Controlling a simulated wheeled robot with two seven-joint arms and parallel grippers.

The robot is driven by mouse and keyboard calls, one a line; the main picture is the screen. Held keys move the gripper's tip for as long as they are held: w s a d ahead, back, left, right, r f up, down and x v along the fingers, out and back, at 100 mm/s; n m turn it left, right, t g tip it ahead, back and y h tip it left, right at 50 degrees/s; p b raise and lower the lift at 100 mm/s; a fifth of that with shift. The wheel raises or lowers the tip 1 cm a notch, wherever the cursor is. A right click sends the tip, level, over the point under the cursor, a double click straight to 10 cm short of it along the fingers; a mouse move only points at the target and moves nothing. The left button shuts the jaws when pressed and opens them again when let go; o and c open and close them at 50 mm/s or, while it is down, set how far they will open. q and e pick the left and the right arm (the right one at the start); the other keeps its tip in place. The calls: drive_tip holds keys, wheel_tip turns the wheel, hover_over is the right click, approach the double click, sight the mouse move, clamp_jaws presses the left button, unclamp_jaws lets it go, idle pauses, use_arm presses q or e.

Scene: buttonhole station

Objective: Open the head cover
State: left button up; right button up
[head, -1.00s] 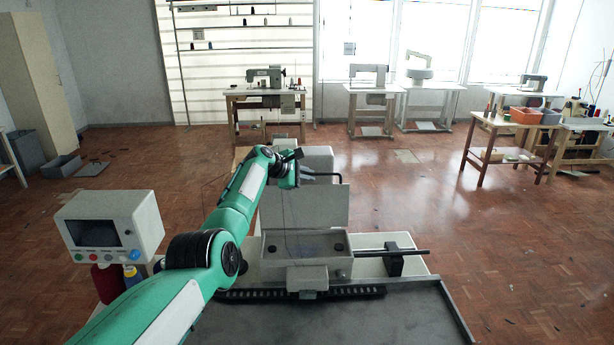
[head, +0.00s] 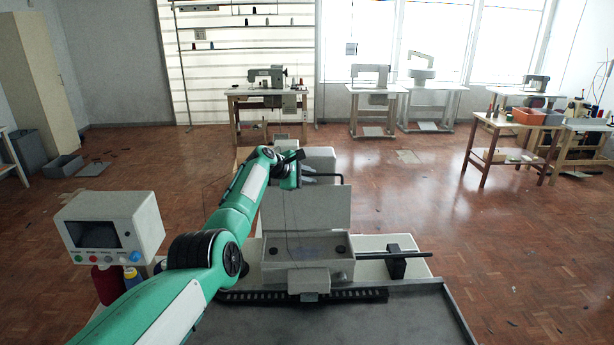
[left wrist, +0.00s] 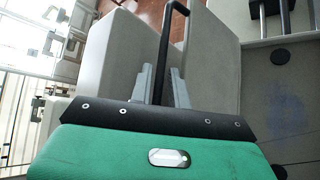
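The head cover (head: 305,208) is a light grey panel. It stands raised, about upright, at the back of a shallow grey box whose inside shows. A bent black bar (head: 341,184) sticks out by the cover's upper right side. My left gripper (head: 318,176) is above and behind the cover's top edge, at the bar. In the left wrist view its two grey fingers (left wrist: 163,86) are apart, with the black bar (left wrist: 171,50) between them and slight gaps beside it. The grey cover (left wrist: 213,58) stands to their right there. My right gripper is not in view.
The open box (head: 306,270) holds two dark discs. A grey machine body (head: 319,156) stands behind the cover. A black rod (head: 415,254) juts right. A control box with a screen (head: 108,228) stands at the left. A dark tray surface (head: 340,325) lies in front.

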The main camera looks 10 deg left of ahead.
use_arm(q)
drive_tip(key=shift+s+a, duration=0.1)
drive_tip(key=shift+v, duration=1.15)
drive_tip(key=b+v, duration=0.3)
drive_tip(key=v, duration=0.8)
drive_tip(key=shift+s, duration=0.15)
